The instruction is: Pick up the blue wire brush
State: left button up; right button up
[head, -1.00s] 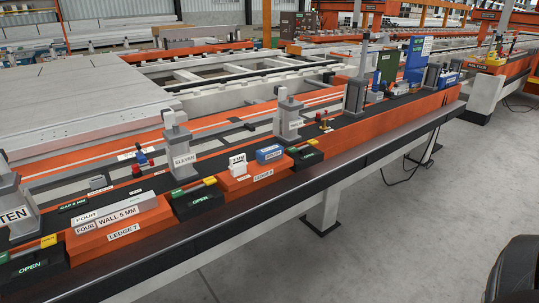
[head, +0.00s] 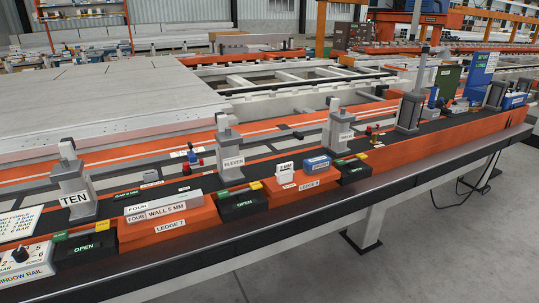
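A small blue block (head: 318,163) with a pale label sits on the orange ledge 8 (head: 290,191), at the right of centre. Its label is too small to read, so I cannot tell whether it is the wire brush. Other blue things are a small blue-topped piece (head: 192,157) behind ledge 7 and a blue upright piece (head: 433,98) further right; neither is clearly a brush. Neither of my grippers is in view.
Ledge 7 (head: 170,229) holds white labelled blocks. Green-and-black boxes marked OPEN (head: 85,250) stand between ledges. Grey posts TEN (head: 74,195) and ELEVEN (head: 231,160) rise behind.

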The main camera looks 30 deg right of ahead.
aim_at(318, 164)
jog(key=i+l, duration=0.1)
jog(key=l, duration=0.25)
jog(key=i+l+u, duration=0.15)
jog(key=l, duration=0.2)
jog(key=i+l, duration=0.1)
jog(key=l, duration=0.25)
jog(key=i+l+u, duration=0.1)
jog(key=l, duration=0.3)
